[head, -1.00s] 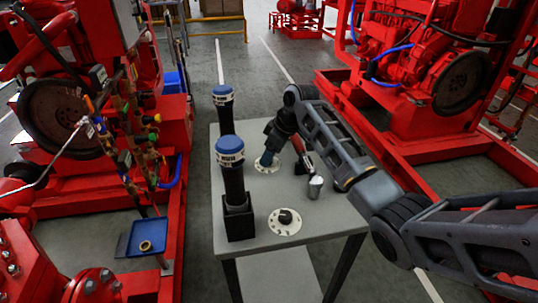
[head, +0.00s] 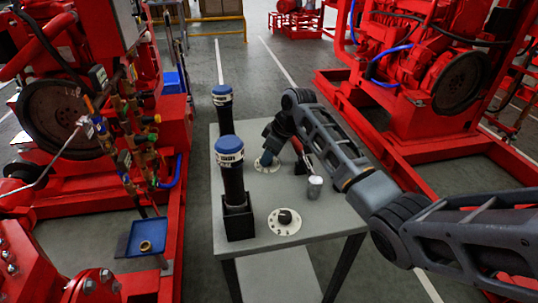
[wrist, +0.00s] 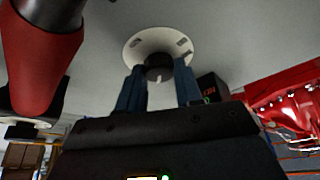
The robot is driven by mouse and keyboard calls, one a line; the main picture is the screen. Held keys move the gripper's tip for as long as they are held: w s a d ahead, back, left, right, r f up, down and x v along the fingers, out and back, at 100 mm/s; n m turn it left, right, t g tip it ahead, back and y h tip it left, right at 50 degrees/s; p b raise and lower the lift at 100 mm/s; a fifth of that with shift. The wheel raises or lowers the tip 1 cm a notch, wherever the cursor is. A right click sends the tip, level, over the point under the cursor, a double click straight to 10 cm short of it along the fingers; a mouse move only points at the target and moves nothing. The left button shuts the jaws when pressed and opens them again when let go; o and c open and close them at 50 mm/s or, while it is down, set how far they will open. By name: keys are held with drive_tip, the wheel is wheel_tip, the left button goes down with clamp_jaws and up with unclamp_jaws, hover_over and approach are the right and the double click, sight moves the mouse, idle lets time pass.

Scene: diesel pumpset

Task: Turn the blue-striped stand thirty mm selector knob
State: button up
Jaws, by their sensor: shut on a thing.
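A dark selector knob (wrist: 158,68) stands out from a round white dial plate (wrist: 142,42) in the wrist view. The blue fingers of my gripper (wrist: 158,78) are on either side of it, shut on it. In the head view my gripper (head: 267,158) points down at the far white dial plate (head: 262,168) on the grey table; the knob there is hidden by the gripper. I cannot make out a blue stripe on the stand. A second dark knob (head: 285,216) on a white dial plate (head: 279,229) is nearer and free.
Two dark blue-capped posts (head: 232,185) (head: 222,100) stand along the left of the grey table (head: 318,225). Red engine sets (head: 90,100) flank the table.

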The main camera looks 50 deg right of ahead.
drive_tip(key=shift+n, duration=0.3)
drive_tip(key=n+y, duration=0.1)
drive_tip(key=n, duration=0.1)
drive_tip(key=shift+d+n+g, duration=0.1)
drive_tip(key=shift+n+g, duration=0.2)
drive_tip(key=shift+w+n+g+y+b, duration=0.1)
drive_tip(key=shift+n+g+y+b, duration=0.25)
drive_tip(key=shift+n, duration=0.55)
drive_tip(key=shift+n+g+y+b, duration=0.2)
drive_tip(key=shift+n+b, duration=0.25)
drive_tip(key=shift+n, duration=0.45)
drive_tip(key=o, duration=1)
drive_tip(key=shift+o, duration=0.2)
drive_tip(key=v, duration=0.7)
drive_tip(key=shift+d+r, duration=0.2)
drive_tip(key=shift+r, duration=0.15)
